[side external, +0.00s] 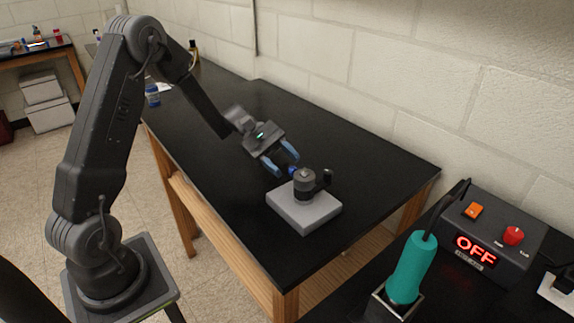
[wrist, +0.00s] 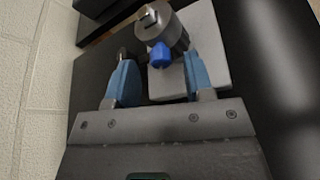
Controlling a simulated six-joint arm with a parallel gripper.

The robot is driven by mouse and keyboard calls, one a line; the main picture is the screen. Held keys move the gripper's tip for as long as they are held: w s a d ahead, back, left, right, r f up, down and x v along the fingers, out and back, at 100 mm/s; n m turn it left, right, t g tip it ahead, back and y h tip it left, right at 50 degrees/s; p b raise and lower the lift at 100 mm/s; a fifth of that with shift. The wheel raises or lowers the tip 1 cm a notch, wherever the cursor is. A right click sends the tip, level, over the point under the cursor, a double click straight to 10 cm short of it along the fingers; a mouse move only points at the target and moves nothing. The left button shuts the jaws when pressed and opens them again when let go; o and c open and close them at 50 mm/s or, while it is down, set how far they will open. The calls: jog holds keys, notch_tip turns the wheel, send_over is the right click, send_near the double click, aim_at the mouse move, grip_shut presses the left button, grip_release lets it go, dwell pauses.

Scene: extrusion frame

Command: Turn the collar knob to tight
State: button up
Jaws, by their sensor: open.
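The dark collar (side external: 305,184) with a small knob stands on a light grey square base (side external: 303,212) on the black bench. In the wrist view the collar's round slotted top (wrist: 153,20) and a blue knob (wrist: 160,55) on its side show. The blue knob also shows in the side view (side external: 292,170), partly hidden. My gripper (side external: 284,172) is open with blue fingers. In the wrist view its fingers (wrist: 158,68) lie on either side of the blue knob, with gaps to both, and it is empty. I see no tight mark.
A black box with an OFF display (side external: 476,250) and a red dial stands on a separate bench at right. A teal-handled tool (side external: 411,268) stands in a holder in front of it. The black bench top (side external: 330,130) around the base is mostly clear. A block wall runs behind.

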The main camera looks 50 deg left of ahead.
jog(key=shift+d+f, duration=0.25)
jog(key=shift+d, duration=0.45)
jog(key=shift+c, duration=0.4)
grip_shut()
jog(key=m+t, duration=0.1)
jog(key=m, duration=0.1)
jog(key=shift+s+f+m+t+h, duration=0.1)
jog(key=shift+m+t+h, duration=0.2)
jog(key=shift+m+t, duration=0.1)
jog(key=shift+s+f+m+t+h, duration=0.1)
jog(key=shift+m+t+h, duration=0.2)
jog(key=shift+m+t, duration=0.75)
jog(key=shift+m+g, duration=0.35)
jog(key=shift+m, duration=0.1)
